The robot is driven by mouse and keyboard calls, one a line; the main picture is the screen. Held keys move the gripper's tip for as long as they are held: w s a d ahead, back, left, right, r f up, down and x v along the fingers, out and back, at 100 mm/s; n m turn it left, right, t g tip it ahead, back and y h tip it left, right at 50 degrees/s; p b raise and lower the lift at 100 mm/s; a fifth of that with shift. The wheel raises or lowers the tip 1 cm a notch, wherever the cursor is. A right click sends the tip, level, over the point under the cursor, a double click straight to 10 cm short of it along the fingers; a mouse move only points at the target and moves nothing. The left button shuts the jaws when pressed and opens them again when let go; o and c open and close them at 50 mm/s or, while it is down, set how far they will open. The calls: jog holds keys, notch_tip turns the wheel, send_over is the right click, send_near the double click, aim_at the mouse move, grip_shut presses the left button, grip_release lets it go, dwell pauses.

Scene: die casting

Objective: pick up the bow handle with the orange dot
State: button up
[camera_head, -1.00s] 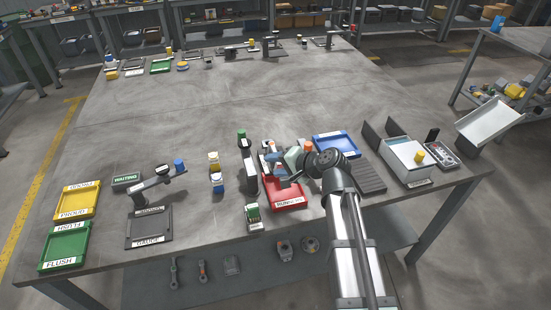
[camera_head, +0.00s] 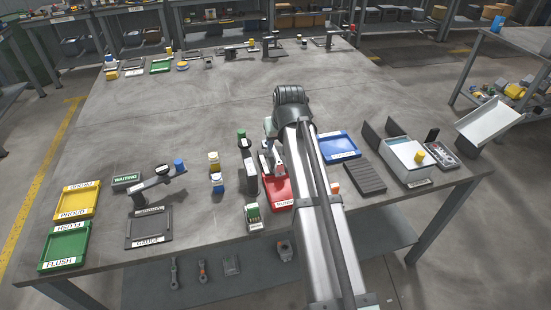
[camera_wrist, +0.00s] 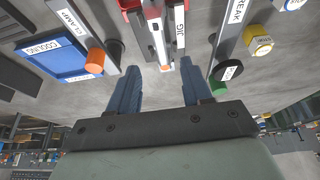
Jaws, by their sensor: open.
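In the wrist view a slim silver bar (camera_wrist: 155,30) with a small orange-red spot at its near end stands between the fingers' line, by a red fixture marked JIG (camera_wrist: 181,22). It looks like the bow handle, but its shape is hard to make out. My gripper (camera_wrist: 161,66) is open and empty, with its two blue fingers spread on either side of that end and apart from it. In the head view my arm hides most of the gripper, and a pale piece (camera_head: 266,160) shows by the red tray (camera_head: 275,193).
An orange cylinder (camera_wrist: 95,61) on the CLAMP fixture and the blue COOLING tray (camera_wrist: 85,67) are left in the wrist view. A black-and-green knob (camera_wrist: 228,72) is close by the right finger. The table's far middle (camera_head: 190,100) is clear.

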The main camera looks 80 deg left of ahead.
aim_at(276, 153)
jog(key=x, duration=0.4)
jog(key=shift+a+f, duration=0.15)
jog(key=shift+f, duration=0.1)
jog(key=shift+a+x, duration=0.15)
jog(key=shift+x, duration=1)
jog(key=shift+a+x, duration=0.15)
jog(key=shift+x, duration=1.05)
jog(key=shift+f, duration=0.1)
jog(key=shift+f, duration=0.25)
grip_shut()
